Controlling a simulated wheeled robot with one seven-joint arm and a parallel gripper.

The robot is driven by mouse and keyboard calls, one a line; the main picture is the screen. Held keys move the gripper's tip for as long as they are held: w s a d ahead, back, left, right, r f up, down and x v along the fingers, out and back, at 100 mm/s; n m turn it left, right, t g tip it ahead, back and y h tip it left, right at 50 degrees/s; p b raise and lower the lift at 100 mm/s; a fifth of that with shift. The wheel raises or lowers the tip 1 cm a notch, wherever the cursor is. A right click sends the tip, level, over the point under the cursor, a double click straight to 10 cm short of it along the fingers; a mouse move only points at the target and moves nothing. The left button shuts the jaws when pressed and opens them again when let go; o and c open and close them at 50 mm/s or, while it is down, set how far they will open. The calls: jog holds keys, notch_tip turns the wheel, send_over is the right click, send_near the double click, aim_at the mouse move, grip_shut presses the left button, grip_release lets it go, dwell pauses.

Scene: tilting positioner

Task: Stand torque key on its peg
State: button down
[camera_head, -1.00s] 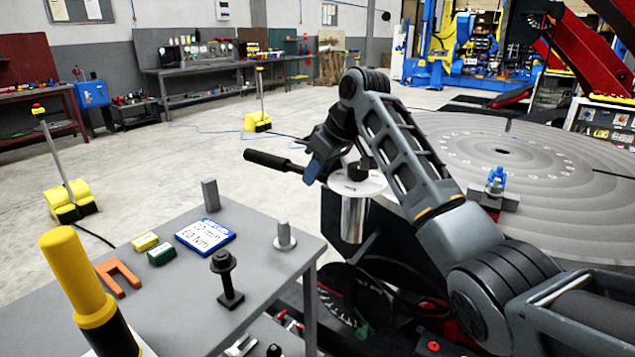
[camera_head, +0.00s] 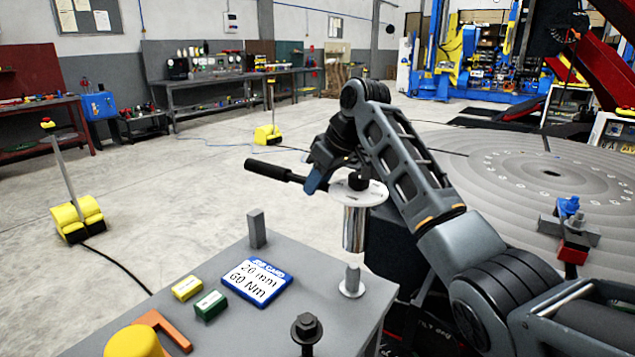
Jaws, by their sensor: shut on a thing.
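The torque key has a black handle (camera_head: 268,171), a pale disc and a silver cylinder (camera_head: 354,228) hanging upright below the disc. My gripper (camera_head: 315,180) is shut on the handle close to the disc and holds the key in the air. A short grey peg with a round base (camera_head: 352,282) stands on the grey table near its right edge. The cylinder's lower end appears just above this peg, with a small gap in the picture; depth alignment cannot be told. A square grey post (camera_head: 257,229) stands at the table's far edge.
On the table (camera_head: 222,338) are a blue sign (camera_head: 257,281), yellow (camera_head: 187,288) and green (camera_head: 211,305) blocks, an orange forked piece (camera_head: 165,328), a black bolt (camera_head: 306,328) and a yellow-capped object (camera_head: 135,341). A large round plate (camera_head: 540,215) lies to the right.

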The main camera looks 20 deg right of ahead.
jog(key=shift+r+p, duration=0.2)
jog(key=shift+p, duration=0.15)
jog(key=shift+f, duration=0.1)
jog(key=shift+f+b, duration=0.3)
jog(key=shift+f, duration=1.75)
jog(key=shift+f+b, duration=0.8)
jog(key=shift+f, duration=1.65)
jog(key=shift+f+b, duration=0.4)
jog(key=shift+f, duration=1)
